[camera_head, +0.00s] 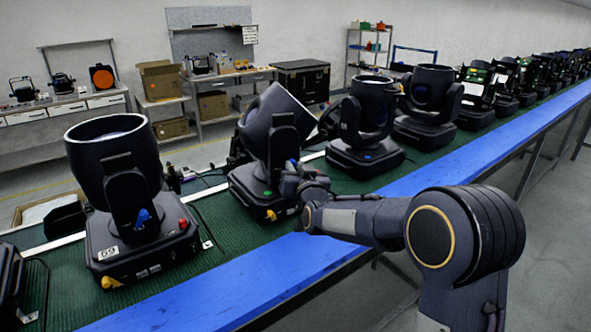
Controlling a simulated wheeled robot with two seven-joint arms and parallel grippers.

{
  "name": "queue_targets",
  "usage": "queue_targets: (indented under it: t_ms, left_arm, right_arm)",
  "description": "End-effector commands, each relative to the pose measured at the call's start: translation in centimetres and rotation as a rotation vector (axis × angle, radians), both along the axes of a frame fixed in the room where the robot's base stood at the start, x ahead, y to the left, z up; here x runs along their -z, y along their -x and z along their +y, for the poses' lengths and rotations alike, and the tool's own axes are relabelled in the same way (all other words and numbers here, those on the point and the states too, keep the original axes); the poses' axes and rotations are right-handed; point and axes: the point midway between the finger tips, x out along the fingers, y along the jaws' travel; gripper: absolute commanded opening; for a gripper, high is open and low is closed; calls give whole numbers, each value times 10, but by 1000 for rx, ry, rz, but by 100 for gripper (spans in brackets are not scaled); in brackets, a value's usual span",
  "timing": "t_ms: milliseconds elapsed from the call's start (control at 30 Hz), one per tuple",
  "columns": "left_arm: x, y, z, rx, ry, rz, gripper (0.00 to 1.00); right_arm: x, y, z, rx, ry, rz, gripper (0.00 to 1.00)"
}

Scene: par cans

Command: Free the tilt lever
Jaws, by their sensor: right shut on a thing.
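A row of black par cans stands on the green belt. The nearest par can (112,150), at left, has an upright head and a blue lever (142,218) in plain view. My left gripper is not in view.
The green belt (225,232) has a blue rail (260,282) along its near side, under my right forearm. More par cans (365,115) stand close by to the right and far back. Benches (60,110) and cardboard boxes (160,80) are behind the belt.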

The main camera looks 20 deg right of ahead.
Motion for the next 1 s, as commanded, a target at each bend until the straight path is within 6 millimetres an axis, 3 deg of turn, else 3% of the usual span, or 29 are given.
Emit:
queue_targets:
  t_ms: [367, 1000]
  left_arm:
    - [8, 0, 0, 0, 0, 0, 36]
    - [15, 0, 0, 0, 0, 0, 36]
  right_arm:
    - [-1, 0, 5, -1, 176, 0, 0]
    - [-3, 0, 23, -2, 763, 1, 0]
